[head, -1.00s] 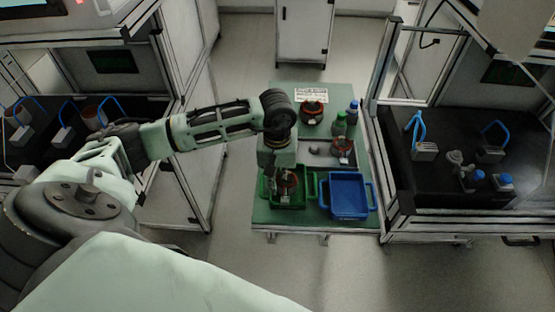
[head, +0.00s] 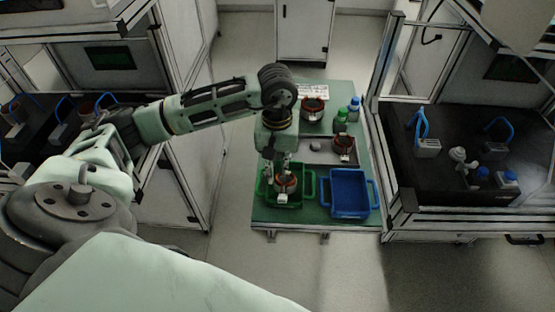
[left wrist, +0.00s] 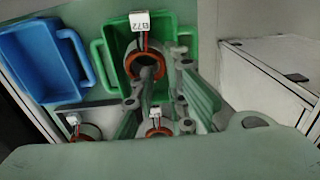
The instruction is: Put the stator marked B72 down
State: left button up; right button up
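The stator marked B72 (left wrist: 146,62), a dark ring with orange-red windings and a white label block, sits in the green bin (left wrist: 101,62). In the head view the stator (head: 286,182) and green bin (head: 309,186) are at the table's near left. My left gripper (head: 279,172) points down over the bin. My right gripper is not in view.
A blue bin (head: 349,213) stands right of the green one. Behind are a grey tray (head: 318,156) holding another stator (head: 343,143), a third stator (head: 312,107), and green-capped (head: 341,115) and blue-capped (head: 354,107) bottles. Framed workstations flank the table.

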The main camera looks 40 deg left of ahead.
aim_at(277, 178)
pick_arm(q)
notch_tip(277, 178, up, 7)
jog(key=b, duration=0.1)
jog(key=shift+s+f, duration=0.1)
dwell(0.6)
